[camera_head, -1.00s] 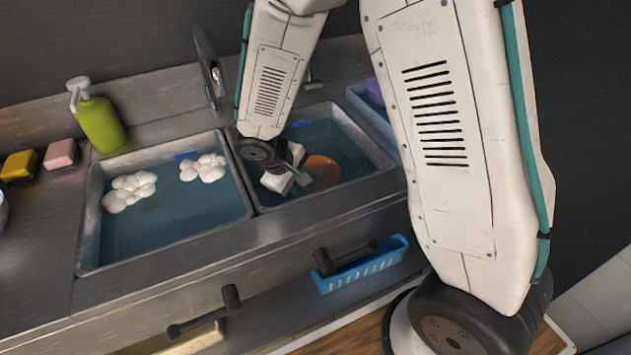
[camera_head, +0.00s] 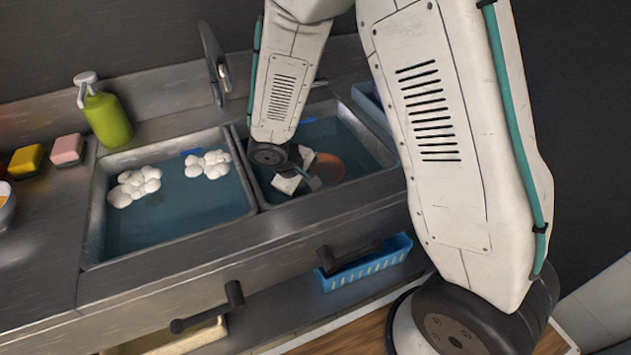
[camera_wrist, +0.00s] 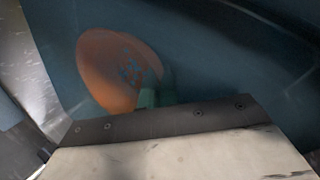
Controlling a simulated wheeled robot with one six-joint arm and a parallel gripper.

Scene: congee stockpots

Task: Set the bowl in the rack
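An orange bowl (camera_head: 330,168) is in the right sink basin (camera_head: 383,160), low in the blue water. My gripper (camera_head: 308,181) reaches down into that basin just left of the bowl. In the wrist view, the bowl (camera_wrist: 105,68) looks tilted, with a bluish pattern on it. My green fingertips (camera_wrist: 158,92) are at its right edge and overlap it there. The finger gap is hidden, so I cannot tell whether they grip the bowl. A pale blue rack-like container (camera_head: 366,108) stands right of the basin, mostly hidden by my arm.
The left basin (camera_head: 150,222) holds water and white foam. A green soap bottle (camera_head: 108,118), a pink sponge (camera_head: 67,149) and a yellow sponge (camera_head: 26,160) stand left. A white bowl (camera_head: 5,212) is at the left edge. A blue basket (camera_head: 368,265) sits below the counter front. A faucet (camera_head: 215,65) rises behind.

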